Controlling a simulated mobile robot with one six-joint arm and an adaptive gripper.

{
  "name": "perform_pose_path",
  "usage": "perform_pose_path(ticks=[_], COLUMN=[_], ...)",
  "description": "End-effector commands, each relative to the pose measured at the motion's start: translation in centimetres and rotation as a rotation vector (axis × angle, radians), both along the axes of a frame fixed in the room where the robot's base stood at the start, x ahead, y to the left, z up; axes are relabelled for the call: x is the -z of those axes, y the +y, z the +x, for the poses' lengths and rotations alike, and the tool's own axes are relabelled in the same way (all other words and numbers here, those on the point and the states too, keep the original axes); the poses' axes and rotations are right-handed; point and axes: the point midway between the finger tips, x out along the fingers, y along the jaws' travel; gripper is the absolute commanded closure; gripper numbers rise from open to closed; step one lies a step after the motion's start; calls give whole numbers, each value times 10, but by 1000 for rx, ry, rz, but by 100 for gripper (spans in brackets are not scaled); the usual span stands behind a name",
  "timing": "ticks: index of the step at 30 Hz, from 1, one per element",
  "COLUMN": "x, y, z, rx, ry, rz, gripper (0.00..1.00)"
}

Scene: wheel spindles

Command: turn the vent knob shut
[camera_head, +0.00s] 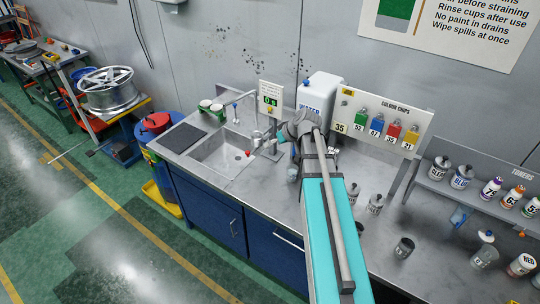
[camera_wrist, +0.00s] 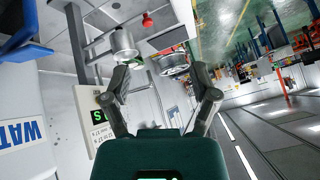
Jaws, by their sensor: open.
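I cannot make out the vent knob for certain in either view. The white water tank (camera_head: 318,92) stands at the back of the counter, and its side with blue lettering shows at the left of the wrist view (camera_wrist: 20,95). A blue part (camera_wrist: 22,38) sits at the upper left of the wrist view. My gripper (camera_wrist: 161,72) is open, with nothing between its fingers. In the head view my gripper is close in front of the tank, and my arm hides the tank's lower part. A grey metal cylinder (camera_wrist: 122,43) shows near the left fingertip.
A timer sign (camera_head: 270,101) stands left of the tank, a colour chips board (camera_head: 385,118) right of it. The sink (camera_head: 222,156) is to the left. Metal cups (camera_head: 375,204) stand right of my arm. The counter front left of my arm is clear.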

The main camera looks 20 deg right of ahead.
Motion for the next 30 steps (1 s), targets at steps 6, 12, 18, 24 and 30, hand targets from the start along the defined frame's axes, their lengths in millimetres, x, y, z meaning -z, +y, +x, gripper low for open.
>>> perform_pose_path(ticks=[6,12,18,24,30], x=[17,22,22,22,22], y=[18,25,26,25,25], z=[-10,-14,-14,-14,-14], rx=[-4,-3,-1,-1,-2], ry=[53,77,81,80,80], rz=[-9,-12,-13,-12,-13], gripper=[24,24,24,24,24])
